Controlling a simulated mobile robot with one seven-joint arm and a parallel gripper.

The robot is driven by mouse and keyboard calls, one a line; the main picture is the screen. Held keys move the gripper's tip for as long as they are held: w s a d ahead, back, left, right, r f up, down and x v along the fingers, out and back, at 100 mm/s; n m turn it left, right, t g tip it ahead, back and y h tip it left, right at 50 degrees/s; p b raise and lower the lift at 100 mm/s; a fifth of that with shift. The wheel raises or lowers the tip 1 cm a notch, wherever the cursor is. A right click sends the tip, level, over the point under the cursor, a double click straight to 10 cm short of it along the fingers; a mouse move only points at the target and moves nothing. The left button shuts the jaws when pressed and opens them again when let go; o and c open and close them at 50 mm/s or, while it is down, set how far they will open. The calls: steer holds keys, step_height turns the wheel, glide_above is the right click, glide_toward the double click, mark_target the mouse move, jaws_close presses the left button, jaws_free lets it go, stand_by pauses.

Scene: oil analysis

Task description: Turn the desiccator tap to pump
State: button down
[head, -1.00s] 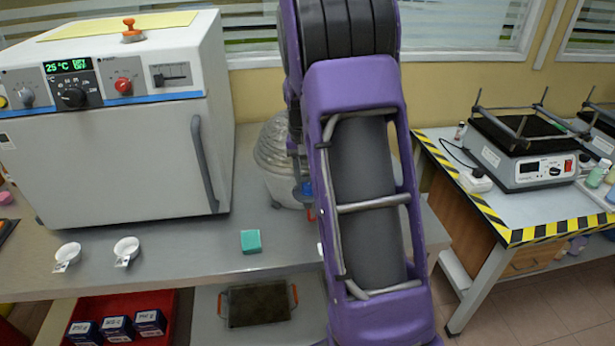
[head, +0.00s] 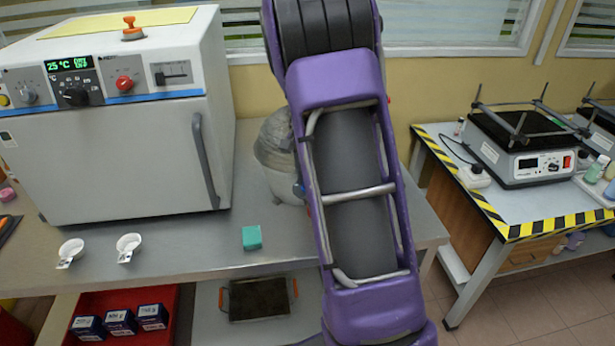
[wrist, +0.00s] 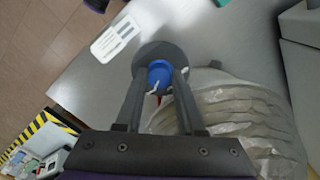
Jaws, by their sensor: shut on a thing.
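The desiccator (head: 274,150) stands on the bench right of the oven, partly hidden behind my purple arm. In the wrist view its ribbed, translucent dome (wrist: 240,115) fills the right side. The tap shows there as a blue knob (wrist: 158,72) in front of a dark grey round part (wrist: 165,51). My gripper (wrist: 160,82) has its two dark fingers on either side of the blue knob and is shut on it. A little red shows just below the knob. In the head view my gripper is hidden behind the arm. The tap's pointing direction cannot be read.
The white oven (head: 120,150) stands left on the grey bench (head: 190,245). Two small white dishes (head: 129,246) and a green block (head: 251,238) lie near the front edge. A white printed card (wrist: 115,38) lies near the tap. A second table (head: 480,205) stands right.

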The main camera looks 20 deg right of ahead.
steer(key=c, duration=0.8)
jaws_free()
step_height(320, 180, up, 18)
steer(key=shift+w+a+f, duration=0.2)
steer(key=shift+w+f, duration=0.05)
steer(key=shift+w, duration=0.1)
steer(key=shift+a, duration=0.1)
